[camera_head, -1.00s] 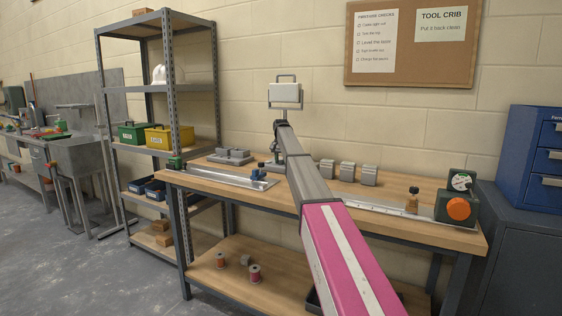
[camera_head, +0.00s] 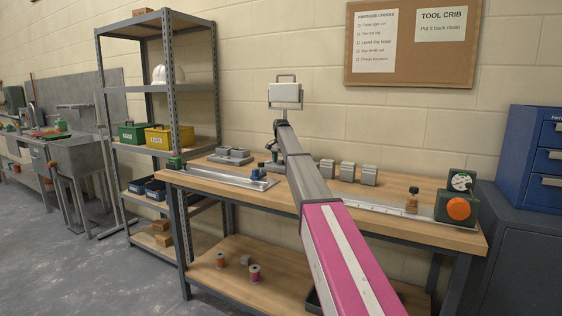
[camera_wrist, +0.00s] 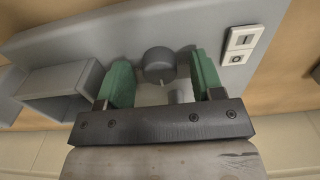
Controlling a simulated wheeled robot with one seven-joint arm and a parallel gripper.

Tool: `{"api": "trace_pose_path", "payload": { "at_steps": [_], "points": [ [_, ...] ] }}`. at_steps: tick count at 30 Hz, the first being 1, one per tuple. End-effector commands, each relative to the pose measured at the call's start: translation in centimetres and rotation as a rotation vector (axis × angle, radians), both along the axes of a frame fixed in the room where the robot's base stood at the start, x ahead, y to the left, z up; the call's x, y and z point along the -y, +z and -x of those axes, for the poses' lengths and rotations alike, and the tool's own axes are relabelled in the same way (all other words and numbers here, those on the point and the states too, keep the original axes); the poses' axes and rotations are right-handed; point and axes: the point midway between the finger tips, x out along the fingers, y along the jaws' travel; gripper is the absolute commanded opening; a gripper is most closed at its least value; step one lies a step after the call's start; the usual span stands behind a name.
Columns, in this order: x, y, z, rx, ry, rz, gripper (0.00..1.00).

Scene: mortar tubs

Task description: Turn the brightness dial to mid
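The dark grey round dial (camera_wrist: 159,62) sits on a grey panel (camera_wrist: 120,35) in the wrist view. A small pale mark shows at its lower edge in that picture. My gripper (camera_wrist: 161,76) is open, with one green finger on each side of the dial and a visible gap on both sides. A short pale cylinder (camera_wrist: 181,96) shows just below the dial, near the right finger. In the head view my gripper (camera_head: 272,147) is at the far end of my arm, low over the bench below a lamp (camera_head: 285,95); the dial cannot be made out there.
A white two-part switch plate (camera_wrist: 240,46) is right of the dial. A grey open box (camera_wrist: 62,92) is on the left. The workbench (camera_head: 400,192) also holds several grey blocks (camera_head: 346,171) and a green unit with an orange knob (camera_head: 458,208) at the right end.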

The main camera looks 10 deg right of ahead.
Motion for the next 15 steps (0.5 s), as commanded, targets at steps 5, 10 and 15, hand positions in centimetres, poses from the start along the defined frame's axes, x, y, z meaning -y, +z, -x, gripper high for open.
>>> {"api": "trace_pose_path", "payload": {
  "at_steps": [5, 10, 15],
  "points": [
    [0.0, 0.1, 0.0, 0.0, 0.0, 0.0, 0.61],
    [0.0, 1.1, -0.1, 0.001, 0.001, 0.0, 0.61],
    [0.0, 3.4, -0.1, 0.001, 0.0, 0.0, 0.61]
  ]
}}
